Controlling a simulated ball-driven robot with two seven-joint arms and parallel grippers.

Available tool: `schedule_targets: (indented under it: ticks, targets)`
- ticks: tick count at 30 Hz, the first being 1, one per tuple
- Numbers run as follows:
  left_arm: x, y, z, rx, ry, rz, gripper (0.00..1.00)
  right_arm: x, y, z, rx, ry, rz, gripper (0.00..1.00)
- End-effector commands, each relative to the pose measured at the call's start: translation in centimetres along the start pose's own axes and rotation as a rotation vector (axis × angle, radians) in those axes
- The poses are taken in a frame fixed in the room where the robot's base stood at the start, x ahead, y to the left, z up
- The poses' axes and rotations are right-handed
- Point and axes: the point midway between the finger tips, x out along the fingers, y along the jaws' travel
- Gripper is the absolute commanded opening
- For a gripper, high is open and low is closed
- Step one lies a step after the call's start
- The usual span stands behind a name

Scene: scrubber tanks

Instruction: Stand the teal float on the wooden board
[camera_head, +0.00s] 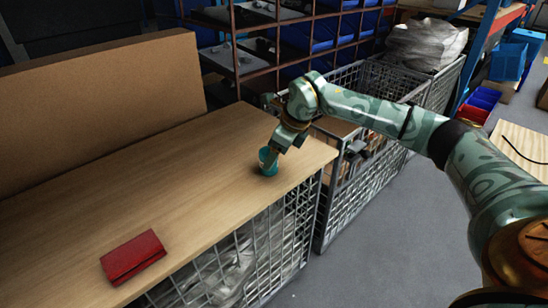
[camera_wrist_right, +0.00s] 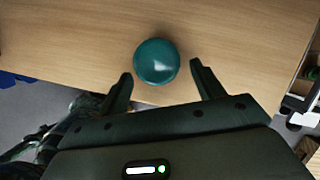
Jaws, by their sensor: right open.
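The teal float (camera_head: 267,161) is near the front right edge of the long wooden board (camera_head: 190,175). It looks upright and appears to rest on the board. In the right wrist view the float (camera_wrist_right: 156,61) shows as a round, shiny teal shape from above. My right gripper (camera_head: 273,153) is at the float and partly covers it in the head view. Its two fingers are apart in the wrist view, one on each side of the float, with visible gaps. My left gripper is not in view.
A red wallet-like case (camera_head: 133,257) lies on the board at the front left. A tall brown panel (camera_head: 100,95) stands along the board's back. Wire mesh cages (camera_head: 340,190) stand below and right of the board. The middle of the board is clear.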

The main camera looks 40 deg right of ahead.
Motion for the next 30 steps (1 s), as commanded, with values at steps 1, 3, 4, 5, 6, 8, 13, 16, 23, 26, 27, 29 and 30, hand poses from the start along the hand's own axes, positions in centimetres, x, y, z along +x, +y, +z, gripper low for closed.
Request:
schedule_targets:
  ticks: [1, 3, 4, 5, 6, 8, 13, 16, 23, 26, 27, 29, 30]
  targets:
    - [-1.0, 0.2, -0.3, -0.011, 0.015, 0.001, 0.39, -2.3, 0.0, 0.3, -0.001, -0.008, -0.006, 0.67]
    - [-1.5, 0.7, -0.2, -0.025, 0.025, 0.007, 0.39, -4.0, 0.0, 0.3, 0.000, -0.007, -0.006, 0.67]
    - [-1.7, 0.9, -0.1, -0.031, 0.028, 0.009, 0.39, -4.7, 0.0, 0.3, -0.001, -0.007, -0.006, 0.67]
    - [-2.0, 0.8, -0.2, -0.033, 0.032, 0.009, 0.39, -5.2, 0.0, 0.3, -0.001, -0.007, -0.005, 0.67]
    - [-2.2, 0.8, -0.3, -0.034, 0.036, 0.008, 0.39, -6.0, 0.0, 0.3, -0.001, -0.007, -0.005, 0.67]
    - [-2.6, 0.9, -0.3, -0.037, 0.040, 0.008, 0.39, -6.9, 0.0, 0.2, -0.001, -0.005, -0.004, 0.67]
    - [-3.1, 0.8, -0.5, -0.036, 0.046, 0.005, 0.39, -8.2, 0.0, 0.1, 0.000, -0.003, -0.002, 0.67]
    - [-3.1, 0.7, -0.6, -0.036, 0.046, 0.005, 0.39, -8.3, 0.0, 0.1, 0.000, -0.001, -0.001, 0.67]
    - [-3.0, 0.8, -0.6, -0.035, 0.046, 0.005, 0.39, -8.2, 0.0, 0.0, 0.000, -0.001, -0.001, 0.67]
    - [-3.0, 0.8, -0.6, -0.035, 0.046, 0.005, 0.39, -8.2, 0.0, 0.0, 0.000, -0.001, -0.001, 0.67]
    - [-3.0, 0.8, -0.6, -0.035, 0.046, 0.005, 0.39, -8.2, 0.0, 0.0, 0.000, -0.001, -0.001, 0.67]
    - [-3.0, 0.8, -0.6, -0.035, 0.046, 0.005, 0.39, -8.2, 0.0, 0.0, 0.000, -0.001, -0.001, 0.67]
    - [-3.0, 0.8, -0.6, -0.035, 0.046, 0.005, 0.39, -8.2, 0.0, 0.0, 0.000, -0.001, -0.001, 0.67]
